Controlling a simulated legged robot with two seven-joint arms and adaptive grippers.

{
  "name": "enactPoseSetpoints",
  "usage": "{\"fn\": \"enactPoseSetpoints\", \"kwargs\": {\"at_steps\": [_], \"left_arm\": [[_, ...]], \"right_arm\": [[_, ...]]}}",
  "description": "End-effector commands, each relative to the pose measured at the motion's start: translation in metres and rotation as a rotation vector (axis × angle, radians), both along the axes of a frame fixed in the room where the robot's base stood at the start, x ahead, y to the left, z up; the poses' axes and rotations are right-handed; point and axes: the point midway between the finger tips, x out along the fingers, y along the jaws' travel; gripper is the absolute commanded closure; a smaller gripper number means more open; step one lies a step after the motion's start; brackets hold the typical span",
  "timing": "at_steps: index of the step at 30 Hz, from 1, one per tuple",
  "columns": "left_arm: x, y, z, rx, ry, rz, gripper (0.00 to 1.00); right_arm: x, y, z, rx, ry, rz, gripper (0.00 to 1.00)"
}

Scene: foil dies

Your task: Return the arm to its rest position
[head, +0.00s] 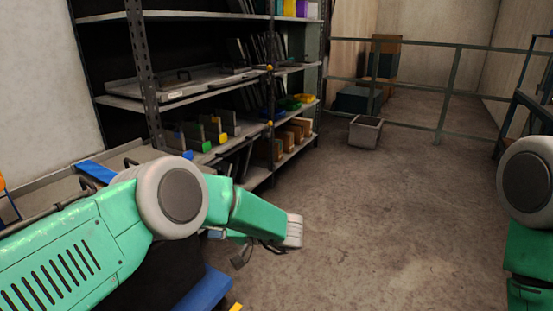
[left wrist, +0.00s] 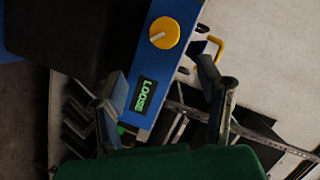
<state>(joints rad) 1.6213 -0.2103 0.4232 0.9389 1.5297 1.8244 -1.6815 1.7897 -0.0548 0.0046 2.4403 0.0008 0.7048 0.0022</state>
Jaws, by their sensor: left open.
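My left arm (head: 175,195) is green and white and reaches in from the left in the head view. Its gripper (head: 240,257) hangs small and dark below the forearm, partly hidden by it. In the left wrist view the two fingers of the gripper (left wrist: 163,95) stand wide apart with nothing held. Beyond them is a blue panel (left wrist: 178,35) with a yellow knob (left wrist: 164,33) and a green display reading LOOSE (left wrist: 143,95). I cannot tell how far the fingers are from it. Part of my right arm (head: 528,185) shows at the right edge; its gripper is out of view.
A metal shelf rack (head: 195,85) with trays and coloured bins stands behind my left arm. A grey bin (head: 365,132) stands on the floor before a railing (head: 448,90). A blue surface (head: 207,290) lies below the arm. The middle floor is clear.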

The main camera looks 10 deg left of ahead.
Motion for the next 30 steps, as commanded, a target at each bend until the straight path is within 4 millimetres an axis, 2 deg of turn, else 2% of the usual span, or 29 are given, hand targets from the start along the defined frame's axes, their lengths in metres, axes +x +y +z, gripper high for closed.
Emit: {"fn": "enactPoseSetpoints", "kwargs": {"at_steps": [4,7,9,11,14,16,19,21,24,27,30], "left_arm": [[0.011,0.011,-0.005,0.026,-0.111,-0.221,0.39],[0.014,0.015,-0.02,-0.032,-0.185,-0.458,0.39],[0.005,0.014,-0.037,-0.13,-0.202,-0.613,0.39],[-0.012,0.013,-0.055,-0.243,-0.189,-0.72,0.39],[-0.061,0.011,-0.084,-0.476,-0.116,-0.831,0.39],[-0.111,0.012,-0.1,-0.659,-0.032,-0.847,0.39],[-0.187,0.015,-0.112,-0.883,0.094,-0.796,0.39],[-0.239,0.018,-0.112,-1.009,0.18,-0.73,0.39],[-0.303,0.022,-0.103,-1.143,0.285,-0.624,0.39],[-0.35,0.025,-0.092,-1.228,0.362,-0.531,0.39],[-0.378,0.027,-0.084,-1.274,0.409,-0.468,0.39]], "right_arm": [[0.0,0.0,0.016,0.0,0.001,0.0,1.0],[0.0,0.0,0.029,0.0,0.001,0.0,1.0],[0.0,0.0,0.038,0.0,0.001,0.0,1.0],[0.0,0.0,0.046,0.0,0.001,0.0,1.0],[0.0,0.0,0.058,0.0,0.001,0.0,1.0],[0.0,0.0,0.067,0.0,0.001,0.0,1.0],[0.0,0.0,0.076,0.0,0.0,0.0,1.0],[0.0,0.0,0.082,0.0,0.0,0.0,1.0],[0.0,0.0,0.088,0.0,0.0,0.0,1.0],[0.0,0.0,0.091,0.0,0.0,0.0,1.0],[0.0,0.0,0.093,0.0,0.001,0.0,1.0]]}}
